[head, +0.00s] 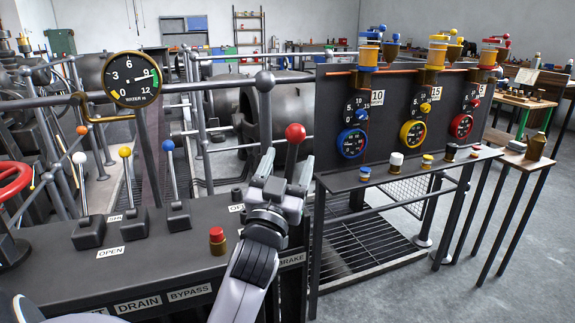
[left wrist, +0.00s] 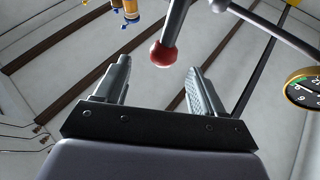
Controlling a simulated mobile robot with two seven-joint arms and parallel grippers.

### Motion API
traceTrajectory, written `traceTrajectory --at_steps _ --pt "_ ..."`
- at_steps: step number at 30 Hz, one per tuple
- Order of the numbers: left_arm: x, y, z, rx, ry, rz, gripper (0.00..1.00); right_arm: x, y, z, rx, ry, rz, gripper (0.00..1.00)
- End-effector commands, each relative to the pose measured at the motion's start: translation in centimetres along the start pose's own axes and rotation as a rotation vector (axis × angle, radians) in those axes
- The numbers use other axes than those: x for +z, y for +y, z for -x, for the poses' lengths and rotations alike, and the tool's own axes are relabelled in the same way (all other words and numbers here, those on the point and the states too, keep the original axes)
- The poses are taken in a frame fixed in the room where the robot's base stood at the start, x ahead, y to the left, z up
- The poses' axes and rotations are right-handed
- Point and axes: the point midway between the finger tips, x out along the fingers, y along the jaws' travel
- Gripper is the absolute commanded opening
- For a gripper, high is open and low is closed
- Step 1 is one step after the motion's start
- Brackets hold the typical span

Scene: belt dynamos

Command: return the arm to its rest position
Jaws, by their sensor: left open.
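My left gripper (head: 287,170) is over the right end of the dark control console (head: 150,262) in the head view. It is open, with two separate fingers and nothing held between them. A lever with a red ball knob (head: 295,133) stands beside its fingertips, the knob slightly above them in the picture. In the left wrist view the open gripper (left wrist: 158,85) shows again, and the red knob (left wrist: 163,54) hangs in line with the gap, beyond the fingers. Whether the lever's rod touches a finger I cannot tell. My right gripper is not in view.
Levers with a white knob (head: 79,158), a yellow knob (head: 125,152) and a blue knob (head: 167,145) stand to the left. A round gauge (head: 132,79) hangs above the console. A gauge panel (head: 330,110) with a narrow shelf stands right. Open floor (head: 500,285) lies at the right.

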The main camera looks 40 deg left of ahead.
Motion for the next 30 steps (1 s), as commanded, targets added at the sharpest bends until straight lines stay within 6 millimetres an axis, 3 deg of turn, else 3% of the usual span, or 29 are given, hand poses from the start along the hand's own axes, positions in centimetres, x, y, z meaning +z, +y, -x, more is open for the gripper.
traceTrajectory --at_steps 12,14,17,20,23,27,30 --pt "0.2 0.1 0.1 0.005 -0.005 0.0 0.69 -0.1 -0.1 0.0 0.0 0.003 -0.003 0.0" --pt "0.9 0.6 0.5 0.022 -0.024 -0.001 0.69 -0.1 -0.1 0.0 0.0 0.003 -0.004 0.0" --pt "3.7 2.3 2.3 0.086 -0.101 -0.001 0.69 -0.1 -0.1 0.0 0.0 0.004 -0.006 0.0" --pt "8.3 4.9 6.0 0.196 -0.236 0.002 0.69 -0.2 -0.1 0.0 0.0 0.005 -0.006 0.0" --pt "13.3 7.6 11.4 0.322 -0.402 0.011 0.69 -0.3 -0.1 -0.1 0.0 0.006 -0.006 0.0" --pt "18.6 10.3 20.1 0.48 -0.628 0.029 0.69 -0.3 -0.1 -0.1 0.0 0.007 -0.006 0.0" --pt "21.1 11.4 26.5 0.578 -0.775 0.046 0.69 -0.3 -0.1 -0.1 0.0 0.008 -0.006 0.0"
